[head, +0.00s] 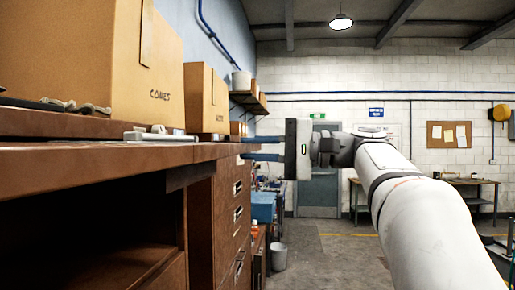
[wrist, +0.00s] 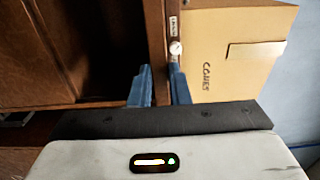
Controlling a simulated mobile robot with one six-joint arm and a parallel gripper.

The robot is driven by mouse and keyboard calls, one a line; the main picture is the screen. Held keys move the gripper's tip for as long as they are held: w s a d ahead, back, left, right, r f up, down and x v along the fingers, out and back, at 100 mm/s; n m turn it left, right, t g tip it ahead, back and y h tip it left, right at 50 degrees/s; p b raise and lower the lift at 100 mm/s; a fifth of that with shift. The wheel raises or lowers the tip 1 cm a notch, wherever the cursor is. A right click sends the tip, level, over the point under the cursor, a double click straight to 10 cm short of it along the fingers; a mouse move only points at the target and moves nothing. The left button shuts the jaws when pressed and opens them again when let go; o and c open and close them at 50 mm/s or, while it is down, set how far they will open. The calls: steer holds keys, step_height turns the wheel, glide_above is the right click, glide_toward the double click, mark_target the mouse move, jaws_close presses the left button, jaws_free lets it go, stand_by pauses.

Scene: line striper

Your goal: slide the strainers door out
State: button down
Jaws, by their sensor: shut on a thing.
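My gripper (head: 242,148) reaches left to the front of the brown bench, with its blue fingers one above the other. In the wrist view its fingers (wrist: 160,70) are shut on a narrow brown edge, which I take to be the strainers door (wrist: 157,45). The gripped part is hidden between the fingers. A dark open space (wrist: 95,40) lies to the left of the edge.
Cardboard boxes stand on the bench top; the near one (head: 100,60) reads CONES. Brown drawers (head: 235,215) with metal handles are below. A blue bin (head: 263,207) and a grey bucket (head: 279,257) stand beyond. The floor (head: 335,260) under my arm looks clear.

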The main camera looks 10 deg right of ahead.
steer(key=shift+v, duration=0.85)
steer(key=shift+d, duration=0.9)
steer(key=shift+p+v, duration=0.35)
steer(key=shift+v, duration=1.15)
steer(key=shift+s+a, duration=0.1)
steer(key=shift+a, duration=0.05)
steer(key=c, duration=1.7)
jaws_free()
steer(key=shift+o, duration=0.6)
steer(key=shift+o, duration=1.1)
